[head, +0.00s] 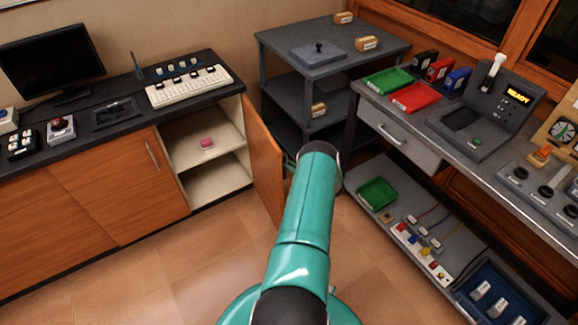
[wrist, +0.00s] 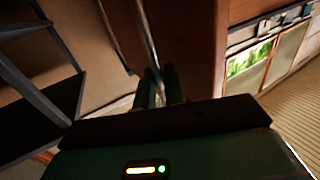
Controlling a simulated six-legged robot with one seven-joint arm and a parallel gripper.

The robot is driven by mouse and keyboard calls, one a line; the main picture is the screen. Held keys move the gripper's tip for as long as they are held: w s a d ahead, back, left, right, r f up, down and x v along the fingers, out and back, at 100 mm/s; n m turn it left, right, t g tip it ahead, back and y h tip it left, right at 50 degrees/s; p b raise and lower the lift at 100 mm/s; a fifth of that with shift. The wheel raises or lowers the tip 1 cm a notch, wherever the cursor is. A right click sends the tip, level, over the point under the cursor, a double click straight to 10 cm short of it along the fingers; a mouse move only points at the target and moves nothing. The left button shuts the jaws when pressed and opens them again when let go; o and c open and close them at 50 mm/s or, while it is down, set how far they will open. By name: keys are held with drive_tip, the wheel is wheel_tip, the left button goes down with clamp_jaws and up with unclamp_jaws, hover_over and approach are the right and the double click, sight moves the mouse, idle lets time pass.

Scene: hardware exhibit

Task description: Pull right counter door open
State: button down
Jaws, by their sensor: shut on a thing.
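The right counter door (head: 264,160) is a wooden panel that stands swung out from the counter, and its cupboard is open. In the wrist view the door (wrist: 187,45) is a dark brown panel with a long metal bar handle (wrist: 146,40). My gripper (wrist: 158,86) is shut on the lower visible part of this handle. In the head view my teal arm hides most of the gripper and the handle, beside the door's outer side.
The open cupboard has shelves (head: 205,143) with a small pink item (head: 207,142). A dark shelf rack (head: 325,85) stands behind the door. A grey workbench (head: 430,125) with a low shelf is on the right. The tiled floor (head: 190,270) in front is clear.

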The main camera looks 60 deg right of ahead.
drive_tip(key=shift+w+d+r, duration=0.2)
drive_tip(key=shift+w+r, duration=0.2)
drive_tip(key=shift+r, duration=0.1)
drive_tip(key=c, duration=1.6)
unclamp_jaws()
drive_tip(key=shift+o, duration=0.6)
drive_tip(key=shift+s+f, duration=0.25)
drive_tip(key=shift+f, duration=0.05)
drive_tip(key=shift+s+a, duration=0.1)
drive_tip(key=s+a, duration=0.1)
drive_tip(key=s, duration=1.2)
drive_tip(key=shift+s, duration=0.3)
